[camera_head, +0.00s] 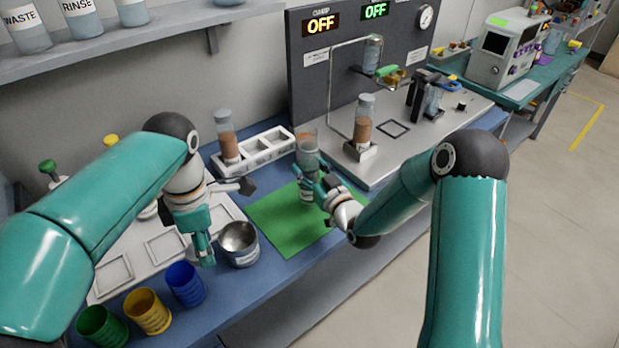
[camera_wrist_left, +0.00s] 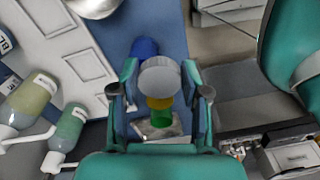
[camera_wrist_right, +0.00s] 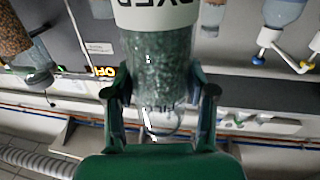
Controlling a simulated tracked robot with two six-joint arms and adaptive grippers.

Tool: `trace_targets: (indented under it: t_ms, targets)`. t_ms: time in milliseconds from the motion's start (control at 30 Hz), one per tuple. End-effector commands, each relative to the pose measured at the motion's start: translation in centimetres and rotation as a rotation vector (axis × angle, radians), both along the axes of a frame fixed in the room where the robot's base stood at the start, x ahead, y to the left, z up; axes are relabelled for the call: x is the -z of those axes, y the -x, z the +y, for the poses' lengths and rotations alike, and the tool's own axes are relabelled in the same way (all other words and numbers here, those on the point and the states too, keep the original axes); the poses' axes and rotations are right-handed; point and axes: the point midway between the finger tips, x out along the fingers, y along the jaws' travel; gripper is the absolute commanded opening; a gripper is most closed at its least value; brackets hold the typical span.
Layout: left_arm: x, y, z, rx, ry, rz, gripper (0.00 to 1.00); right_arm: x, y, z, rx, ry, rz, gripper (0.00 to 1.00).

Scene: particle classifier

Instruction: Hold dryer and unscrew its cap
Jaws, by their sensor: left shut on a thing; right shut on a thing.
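The dryer (camera_head: 307,148) is a clear cylinder with greenish granules and a white lettered label. It stands roughly upright above the green mat in the head view. My right gripper (camera_head: 314,184) is shut around its body. In the right wrist view the dryer (camera_wrist_right: 160,75) lies between the fingers, its lettering partly cut off. My left gripper (camera_head: 203,248) is well to the left of the dryer, above the cups. It is shut on a round grey cap (camera_wrist_left: 160,77), seen between its fingers in the left wrist view. The cap is apart from the dryer.
A metal bowl (camera_head: 239,243) stands right of my left gripper. Blue (camera_head: 186,285), yellow (camera_head: 148,312) and green (camera_head: 101,327) cups line the front left edge. A white rack (camera_head: 263,153) stands behind the green mat (camera_head: 277,222). The apparatus (camera_head: 400,160) is at the right.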

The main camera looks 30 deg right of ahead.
Motion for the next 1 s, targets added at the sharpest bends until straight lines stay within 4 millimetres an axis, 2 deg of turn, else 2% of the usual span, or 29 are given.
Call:
trace_targets:
  t_ms: [267,667,700,833,1000]
  targets:
    - [-0.4,0.0,0.0,0.000,0.000,0.000,0.04,3.1,0.0,0.0,0.001,0.000,0.000,0.00]
    - [0.0,0.0,0.0,0.000,0.000,0.000,0.04,3.5,0.0,0.0,0.001,0.001,-0.003,0.00]
    - [-0.1,0.0,0.0,0.000,0.000,0.000,0.04,3.5,0.0,0.0,0.001,0.000,0.000,0.59]
    - [-0.1,0.0,0.0,0.001,0.000,0.000,0.04,3.5,0.0,0.0,0.001,0.000,0.001,0.80]
    - [-0.1,0.0,0.0,0.001,0.000,0.000,0.04,3.5,0.0,-0.1,0.001,0.000,0.001,0.80]
